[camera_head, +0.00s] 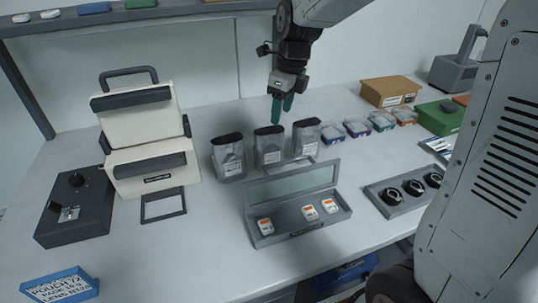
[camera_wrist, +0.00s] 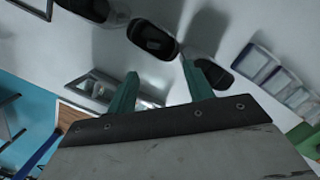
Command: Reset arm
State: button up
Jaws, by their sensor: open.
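My gripper (camera_head: 282,108) hangs from my arm above the back of the table, with its green fingers pointing down. It is just behind and above the middle of three grey pouches with black tops (camera_head: 268,147). In the wrist view the two green fingers (camera_wrist: 162,88) stand apart with nothing between them. The dark tops of the pouches, such as the middle one (camera_wrist: 153,39), show beyond the fingers.
An open grey case (camera_head: 296,205) with small orange-and-white items stands in front of the pouches. A cream machine (camera_head: 147,140) and a dark box (camera_head: 75,207) are left. Packets, a tray with black rings (camera_head: 392,197) and boxes (camera_head: 390,91) are right.

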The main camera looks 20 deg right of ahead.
jog(key=s+d+r+n, duration=0.1)
jog(key=s+n, duration=1.2)
jog(key=s, duration=0.1)
jog(key=s+d+r+n+h, duration=0.1)
jog(key=s+r+n, duration=0.1)
jog(key=s+n, duration=1.2)
jog(key=shift+s+r+n, duration=0.2)
jog(key=shift+s+n, duration=0.1)
jog(key=shift+s, duration=0.15)
